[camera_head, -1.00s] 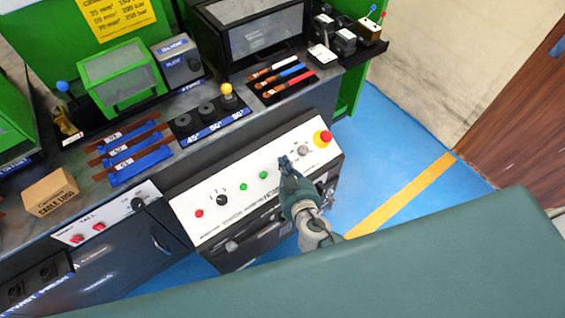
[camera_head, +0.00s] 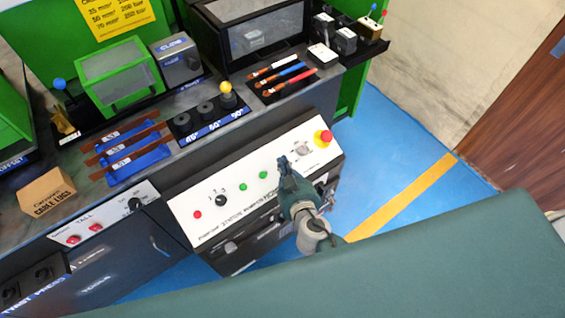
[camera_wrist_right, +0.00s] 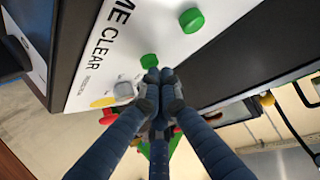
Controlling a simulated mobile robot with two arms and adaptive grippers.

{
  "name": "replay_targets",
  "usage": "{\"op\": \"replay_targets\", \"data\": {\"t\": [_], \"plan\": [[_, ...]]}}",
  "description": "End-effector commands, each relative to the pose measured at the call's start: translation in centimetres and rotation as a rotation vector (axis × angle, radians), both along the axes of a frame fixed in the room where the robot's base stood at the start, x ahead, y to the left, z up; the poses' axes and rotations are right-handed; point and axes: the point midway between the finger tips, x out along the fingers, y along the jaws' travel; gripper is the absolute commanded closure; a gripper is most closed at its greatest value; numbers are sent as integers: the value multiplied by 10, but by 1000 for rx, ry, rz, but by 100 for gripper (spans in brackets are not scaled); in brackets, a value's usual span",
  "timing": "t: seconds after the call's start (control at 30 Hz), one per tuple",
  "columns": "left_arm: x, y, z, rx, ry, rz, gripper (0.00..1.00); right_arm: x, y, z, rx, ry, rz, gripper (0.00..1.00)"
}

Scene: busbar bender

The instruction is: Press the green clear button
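The white control panel (camera_head: 250,180) has two green buttons, a left one (camera_head: 242,187) and a right one (camera_head: 263,174). In the right wrist view, one green button (camera_wrist_right: 149,61) is just beyond my fingertips, and the other (camera_wrist_right: 191,20) is farther up. Black lettering with "CLEAR" (camera_wrist_right: 98,45) runs along the panel there. My right gripper (camera_head: 283,162) is over the panel, right of the right green button. In the wrist view its fingers (camera_wrist_right: 157,78) are together, with nothing seen between them. I cannot tell whether the tips touch the near button. My left gripper is not in view.
The panel also has a red button (camera_head: 197,214), a black selector knob (camera_head: 221,200) and a red emergency stop (camera_head: 324,137) on yellow. Tools and blocks crowd the bench above. Blue floor (camera_head: 385,150) is clear to the right.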

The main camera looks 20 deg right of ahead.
Motion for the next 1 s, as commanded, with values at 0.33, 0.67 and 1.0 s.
{"op": "replay_targets", "data": {"t": [0.33, 0.67, 1.0], "plan": [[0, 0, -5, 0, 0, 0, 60, 2, 1, -3, 1, -1, -1, 100], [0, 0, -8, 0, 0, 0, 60, 3, 1, -6, 0, -1, 0, 100], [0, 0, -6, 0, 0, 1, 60, 2, 1, -4, 0, 0, 0, 100]]}}
